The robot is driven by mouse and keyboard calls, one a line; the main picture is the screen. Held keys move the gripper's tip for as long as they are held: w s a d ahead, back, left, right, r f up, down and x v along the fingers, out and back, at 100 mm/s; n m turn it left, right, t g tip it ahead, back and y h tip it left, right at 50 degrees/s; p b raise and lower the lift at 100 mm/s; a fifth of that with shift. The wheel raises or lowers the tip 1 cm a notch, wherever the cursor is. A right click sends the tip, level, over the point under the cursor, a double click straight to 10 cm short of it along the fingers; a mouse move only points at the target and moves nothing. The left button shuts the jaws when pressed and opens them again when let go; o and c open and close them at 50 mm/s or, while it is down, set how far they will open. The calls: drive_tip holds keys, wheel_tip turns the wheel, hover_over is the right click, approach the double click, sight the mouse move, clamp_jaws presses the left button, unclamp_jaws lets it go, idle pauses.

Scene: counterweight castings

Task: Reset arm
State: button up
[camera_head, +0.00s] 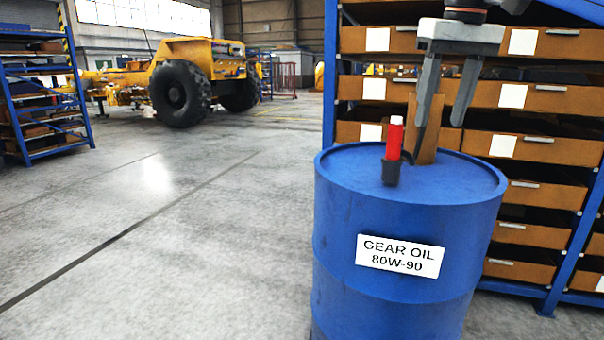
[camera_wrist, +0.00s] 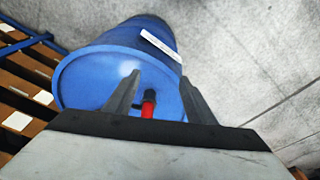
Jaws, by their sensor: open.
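My gripper (camera_head: 438,138) hangs above the blue drum (camera_head: 340,250), its two grey fingers pointing down and spread apart with nothing held between them. A red cylinder (camera_head: 395,136) stands upright in a small black holder (camera_head: 391,172) on the drum top, left of the fingers in the head view. In the wrist view, the open fingers (camera_wrist: 160,77) frame the drum (camera_wrist: 85,80), and the red cylinder (camera_wrist: 148,106) shows between them. The drum has a white label (camera_head: 400,256) reading "GEAR OIL 80W-90".
A blue rack with brown bins (camera_head: 530,146) stands close behind and right of the drum. A brown upright piece (camera_head: 431,110) shows behind the fingers; its footing is unclear. Another rack (camera_head: 40,90) and a yellow vehicle (camera_head: 190,55) stand farther left. Open grey floor (camera_head: 170,230) lies left.

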drive_tip(key=s+d+f+t, duration=0.1)
drive_tip(key=s+f, duration=0.4)
drive_tip(key=f, duration=0.8)
drive_tip(key=s+d+f+m+t, duration=0.1)
drive_tip(key=s+f, duration=0.5)
drive_tip(key=f, duration=0.7)
drive_tip(key=s+d+f, duration=0.1)
drive_tip(key=s+f, duration=0.5)
drive_tip(key=f, duration=0.8)
drive_tip(key=shift+s+d+m+t, duration=0.15)
drive_tip(key=shift+d+m+t, duration=0.25)
drive_tip(key=shift+o, duration=0.3)
